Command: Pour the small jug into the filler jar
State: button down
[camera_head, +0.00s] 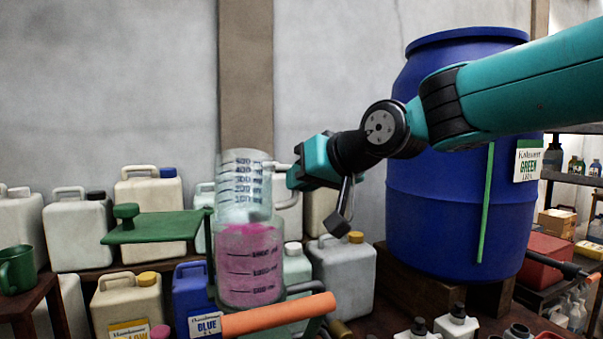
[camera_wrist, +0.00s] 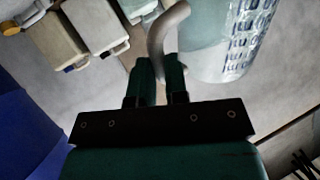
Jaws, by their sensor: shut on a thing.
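The small jug (camera_head: 243,182) is clear with dark graduation marks, and it looks close to upright in the head view. My gripper (camera_head: 291,178) is shut on its pale handle, to the right of the jug. The wrist view shows the handle (camera_wrist: 157,35) between my fingers (camera_wrist: 160,82) and the jug's marked wall (camera_wrist: 222,45) at upper right. The filler jar (camera_head: 249,272) is clear, marked and holds pink contents. The jug's lower end overlaps the jar's top, so I cannot tell whether they touch. How much the jug holds is unclear.
A green plate with a knob (camera_head: 155,228) is left of the jar. An orange bar (camera_head: 278,315) crosses before the jar's base. Several canisters (camera_head: 78,232) stand behind and left. A large blue barrel (camera_head: 460,215) stands right, behind my arm. Open air lies above the jug.

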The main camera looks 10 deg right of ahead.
jog(key=shift+w+r+m+g+h+p, duration=0.15)
jog(key=shift+g+p, duration=0.4)
jog(key=shift+p, duration=1.1)
jog(key=shift+s+r+m+g+h+p, duration=0.2)
jog(key=shift+g+p, duration=0.35)
jog(key=shift+p, duration=1.1)
jog(key=shift+w+f+m+g+p, duration=0.2)
jog(key=shift+g+p, duration=0.3)
jog(key=shift+p, duration=0.95)
jog(key=shift+w+f+m+g+p, duration=0.1)
jog(key=shift+w+m+g+p, duration=0.3)
jog(key=shift+p, duration=1)
jog(key=shift+w+f+m+g+h+p, duration=0.15)
jog(key=shift+g+p, duration=0.35)
jog(key=shift+p, duration=0.85)
jog(key=shift+w+f+m+g+h+p, duration=0.1)
jog(key=shift+g+p, duration=0.4)
jog(key=shift+p, duration=0.8)
jog(key=shift+w+f+m+g+p, duration=0.4)
jog(key=shift+g+p, duration=0.6)
jog(key=shift+p, duration=1.65)
jog(key=shift+w, duration=0.15)
jog(key=shift+w+g+p, duration=0.2)
jog(key=shift+g+p, duration=0.2)
jog(key=shift+p, duration=0.2)
jog(key=shift+r, duration=0.1)
